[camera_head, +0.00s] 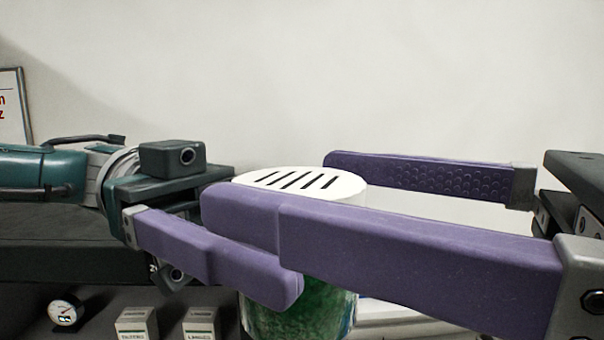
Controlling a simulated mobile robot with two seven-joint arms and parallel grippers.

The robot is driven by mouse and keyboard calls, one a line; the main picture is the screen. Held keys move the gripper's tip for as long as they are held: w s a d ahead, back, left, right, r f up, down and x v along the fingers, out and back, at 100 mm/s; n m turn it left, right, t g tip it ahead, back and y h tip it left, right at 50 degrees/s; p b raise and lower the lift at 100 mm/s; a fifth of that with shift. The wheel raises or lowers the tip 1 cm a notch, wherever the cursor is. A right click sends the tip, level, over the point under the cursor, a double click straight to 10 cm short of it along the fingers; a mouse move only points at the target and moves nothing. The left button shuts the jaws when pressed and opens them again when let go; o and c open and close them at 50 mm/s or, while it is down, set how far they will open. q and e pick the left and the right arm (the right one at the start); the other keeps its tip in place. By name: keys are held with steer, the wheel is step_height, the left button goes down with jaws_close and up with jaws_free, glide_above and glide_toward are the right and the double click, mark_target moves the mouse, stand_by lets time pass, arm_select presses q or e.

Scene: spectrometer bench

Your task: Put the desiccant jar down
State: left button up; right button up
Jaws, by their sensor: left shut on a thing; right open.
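The desiccant jar (300,318) has a white lid with slots and a clear body with green contents. It stands upright at the lower middle of the head view. My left gripper (297,270), whose arm comes in from the left, is shut on the jar below its lid. Its near finger crosses the front of the jar; its other finger is hidden. My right gripper (270,190) reaches in from the right and is open. Its fingers are wide apart, one in front of the lid and one behind it. The jar's base is out of frame, so I cannot tell what it rests on.
Two small pale labelled boxes (137,322) (201,323) and a round dial gauge (66,314) are at the lower left. A white object (385,311) is partly visible right of the jar. A sign (13,108) stands at the left against the plain wall.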

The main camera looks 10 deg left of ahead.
steer(key=shift+x, duration=1.15)
steer(key=shift+d, duration=0.1)
steer(key=c, duration=1.3)
arm_select(q)
steer(key=o, duration=1.4)
arm_select(e)
steer(key=shift+c, duration=0.5)
